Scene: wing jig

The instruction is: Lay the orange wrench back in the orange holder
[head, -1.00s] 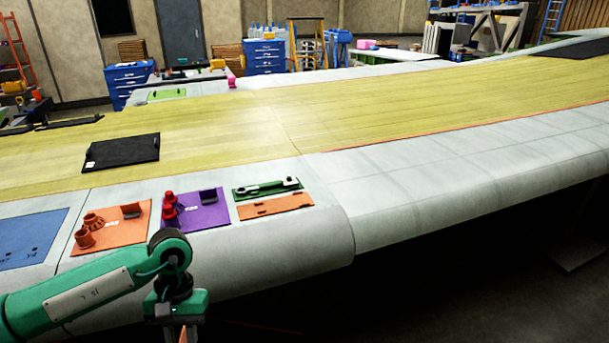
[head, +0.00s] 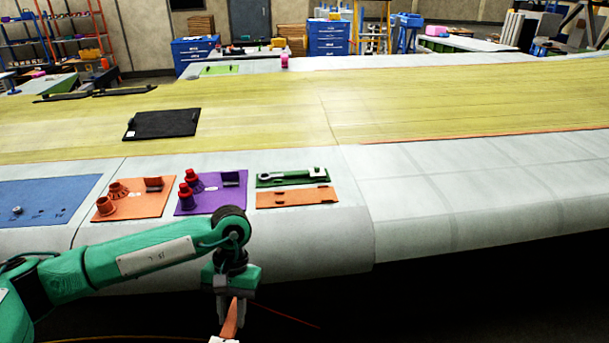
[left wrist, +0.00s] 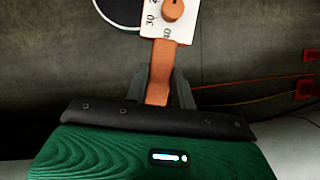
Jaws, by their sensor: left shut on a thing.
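My left gripper (head: 233,310) hangs in front of the wing's near edge, pointing down, below and left of the orange holder. It is shut on the orange wrench (head: 231,322), whose lower part is cut off by the picture's edge. In the left wrist view the wrench's orange bar (left wrist: 161,72) stands between the fingers, with a white numbered scale plate and orange knob beyond. My right gripper is out of view.
The wing surface to the right (head: 350,225) is clear.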

